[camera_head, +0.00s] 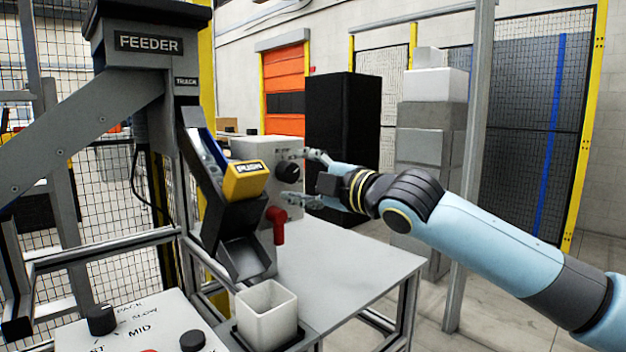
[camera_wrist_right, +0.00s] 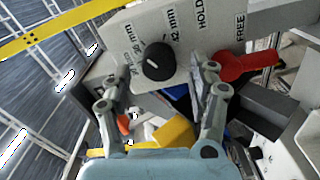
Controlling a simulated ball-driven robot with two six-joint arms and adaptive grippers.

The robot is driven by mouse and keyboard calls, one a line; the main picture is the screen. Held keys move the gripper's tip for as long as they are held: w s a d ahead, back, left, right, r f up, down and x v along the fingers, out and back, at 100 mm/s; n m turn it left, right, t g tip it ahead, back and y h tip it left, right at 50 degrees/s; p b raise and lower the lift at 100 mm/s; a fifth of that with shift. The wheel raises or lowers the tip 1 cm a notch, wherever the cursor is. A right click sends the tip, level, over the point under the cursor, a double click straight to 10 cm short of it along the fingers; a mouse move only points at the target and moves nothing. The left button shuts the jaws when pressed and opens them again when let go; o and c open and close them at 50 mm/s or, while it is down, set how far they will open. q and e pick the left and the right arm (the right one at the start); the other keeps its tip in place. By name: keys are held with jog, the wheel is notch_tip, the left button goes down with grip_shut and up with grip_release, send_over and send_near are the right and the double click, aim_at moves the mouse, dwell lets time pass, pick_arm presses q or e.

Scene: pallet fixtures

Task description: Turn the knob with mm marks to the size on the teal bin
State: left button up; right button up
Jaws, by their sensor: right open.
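The black knob (camera_head: 289,172) sits on the front of a grey box beside the feeder. I see no teal bin. My left gripper is out of view.
A red lever (camera_head: 278,222) hangs below the knob; HOLD and FREE are printed near it in the wrist view. A yellow PUSH block (camera_head: 246,180) sits on the feeder chute. A white bin (camera_head: 267,316) stands below. The grey table (camera_head: 350,262) is mostly clear.

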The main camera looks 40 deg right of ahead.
jog(key=shift+s+d, duration=0.15)
jog(key=shift+s, duration=2.6)
